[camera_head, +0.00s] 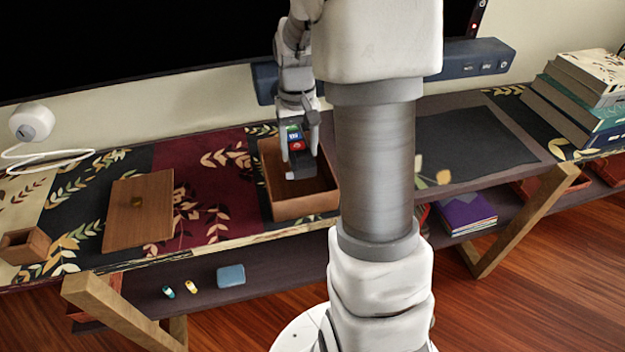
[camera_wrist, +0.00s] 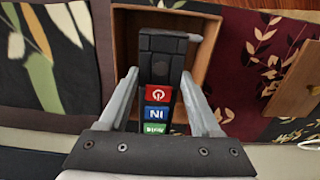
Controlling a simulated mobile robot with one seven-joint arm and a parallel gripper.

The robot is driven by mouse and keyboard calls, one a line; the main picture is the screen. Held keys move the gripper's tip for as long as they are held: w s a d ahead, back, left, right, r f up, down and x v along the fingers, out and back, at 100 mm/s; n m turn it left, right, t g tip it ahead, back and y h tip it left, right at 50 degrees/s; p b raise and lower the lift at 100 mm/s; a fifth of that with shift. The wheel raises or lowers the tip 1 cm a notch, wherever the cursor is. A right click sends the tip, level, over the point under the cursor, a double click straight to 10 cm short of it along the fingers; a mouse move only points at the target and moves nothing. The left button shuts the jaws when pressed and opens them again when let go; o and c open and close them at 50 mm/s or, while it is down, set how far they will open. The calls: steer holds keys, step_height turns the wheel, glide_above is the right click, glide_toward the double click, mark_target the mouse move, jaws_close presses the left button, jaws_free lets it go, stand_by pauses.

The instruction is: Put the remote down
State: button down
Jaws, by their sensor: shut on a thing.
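The remote (camera_wrist: 160,70) is dark with red, blue and green buttons. My gripper (camera_wrist: 160,82) is shut on it, with a finger on each side, as the wrist view shows. In the head view the remote (camera_head: 295,150) hangs from my gripper (camera_head: 298,125), over or partly inside an open brown wooden box (camera_head: 305,207). The box also shows behind the remote in the wrist view (camera_wrist: 202,68). I cannot tell whether the remote touches the box floor. My arm hides part of the box's right side in the head view.
A wooden lid (camera_head: 138,212) with a knob lies left of the box. A small wooden holder (camera_head: 25,246) stands at far left. A blue soundbar (camera_head: 470,62) runs behind, under a large dark screen (camera_head: 130,40). Books (camera_head: 580,90) are stacked at right. Small items lie on the lower shelf.

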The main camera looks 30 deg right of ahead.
steer(key=shift+d+f, duration=0.1)
steer(key=shift+d, duration=0.1)
steer(key=b, duration=0.3)
glide_toward(302, 190)
step_height(302, 190, down, 5)
steer(key=shift+f, duration=0.2)
steer(key=shift+f+b, duration=0.15)
steer(key=shift+b, duration=0.15)
steer(key=shift+c, duration=0.5)
jaws_free()
